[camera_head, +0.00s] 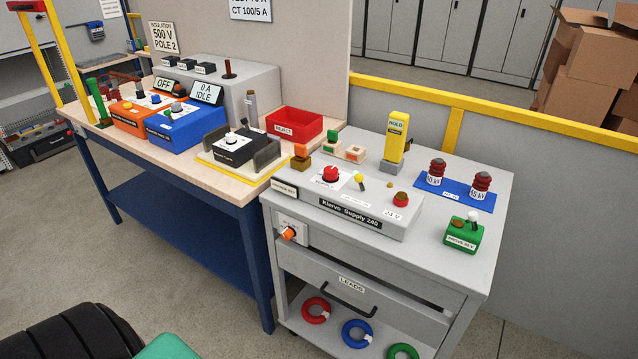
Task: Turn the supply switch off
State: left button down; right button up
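The grey supply box (375,212), labelled "Klervo Supply 240", sits on top of the grey cart (453,276). On its upper face are a red round knob (330,174) on a white plate, a small yellow-tipped lever (361,180) and a red-and-yellow terminal (401,199) beside a "24 V" label. An orange rotary knob (289,233) on a light plate is on the cart's front face, below the box's left end. Which of these is the supply switch, and its setting, I cannot tell. Neither of my grippers is in view.
A green box (464,236) with a lever, a blue mat (454,193) with two dark red insulators, and a yellow handheld device (396,137) share the cart top. A wooden bench (180,158) with instruments stands left. A yellow rail (455,101) runs behind the cart.

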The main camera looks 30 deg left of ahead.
aim_at(330, 175)
jog(key=u, duration=0.9)
